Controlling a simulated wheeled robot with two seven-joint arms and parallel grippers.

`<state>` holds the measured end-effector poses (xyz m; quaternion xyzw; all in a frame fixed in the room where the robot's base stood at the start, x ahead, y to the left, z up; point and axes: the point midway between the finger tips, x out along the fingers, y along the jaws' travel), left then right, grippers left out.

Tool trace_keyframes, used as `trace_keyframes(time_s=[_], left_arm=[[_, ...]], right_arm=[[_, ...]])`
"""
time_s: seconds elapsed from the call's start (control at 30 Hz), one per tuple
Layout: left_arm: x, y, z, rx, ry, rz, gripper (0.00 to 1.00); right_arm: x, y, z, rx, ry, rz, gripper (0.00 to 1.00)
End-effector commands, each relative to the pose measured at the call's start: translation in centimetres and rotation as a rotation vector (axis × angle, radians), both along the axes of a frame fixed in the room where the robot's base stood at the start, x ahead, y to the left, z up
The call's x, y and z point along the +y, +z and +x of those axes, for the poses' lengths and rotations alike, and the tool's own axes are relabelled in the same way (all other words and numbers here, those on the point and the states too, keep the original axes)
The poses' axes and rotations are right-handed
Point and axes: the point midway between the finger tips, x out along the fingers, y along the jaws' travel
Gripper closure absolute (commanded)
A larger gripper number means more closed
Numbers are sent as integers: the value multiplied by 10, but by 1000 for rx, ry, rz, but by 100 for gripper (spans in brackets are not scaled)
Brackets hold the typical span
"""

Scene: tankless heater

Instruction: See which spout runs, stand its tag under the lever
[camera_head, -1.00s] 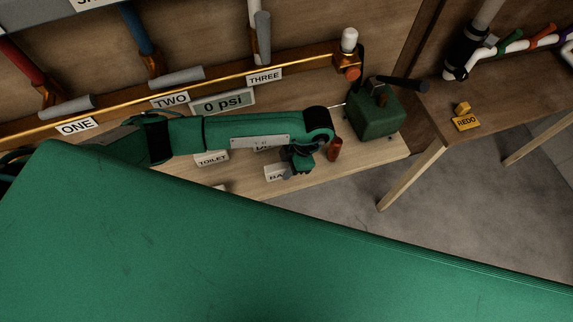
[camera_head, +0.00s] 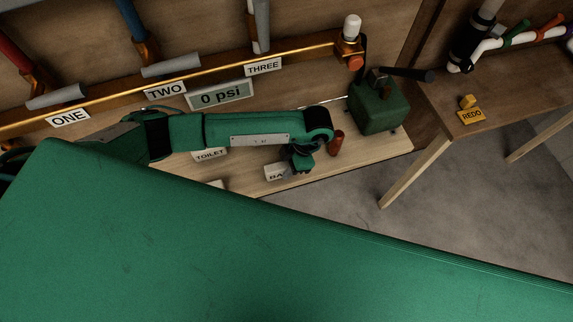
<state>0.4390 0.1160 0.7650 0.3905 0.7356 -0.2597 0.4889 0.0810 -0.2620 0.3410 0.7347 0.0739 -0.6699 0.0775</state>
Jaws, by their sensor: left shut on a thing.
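My left gripper (camera_head: 300,166) points down over the front of the wooden bench. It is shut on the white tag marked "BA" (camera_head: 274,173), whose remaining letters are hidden. A white "TOILET" tag (camera_head: 210,155) lies to its left, partly covered by my arm. Another pale tag (camera_head: 216,183) shows only at its edge. No flow of water can be made out. A dark lever (camera_head: 408,74) sits atop the green box (camera_head: 380,106). My right gripper is not seen.
A dark red cylinder (camera_head: 336,143) stands just right of my left gripper. A second table at right carries a yellow REDO block (camera_head: 470,115). My green body covers the foreground.

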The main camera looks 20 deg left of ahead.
Motion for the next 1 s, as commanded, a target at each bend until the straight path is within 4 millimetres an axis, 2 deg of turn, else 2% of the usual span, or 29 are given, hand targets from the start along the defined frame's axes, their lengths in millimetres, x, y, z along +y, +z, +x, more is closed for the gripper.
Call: trace_keyframes(time_s=[0.43, 0.47, 0.5, 0.6, 1.0], left_arm=[[0, -7, 0, 0, 0, 0, 100], [0, -7, 0, 0, 0, 0, 71], [0, -7, 0, 0, 0, 0, 64], [0, -7, 0, 0, 0, 0, 48], [0, -7, 0, 0, 0, 0, 48]], right_arm=[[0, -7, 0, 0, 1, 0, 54], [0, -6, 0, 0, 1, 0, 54], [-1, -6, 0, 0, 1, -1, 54], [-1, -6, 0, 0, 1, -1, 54], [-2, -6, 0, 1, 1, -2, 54]])
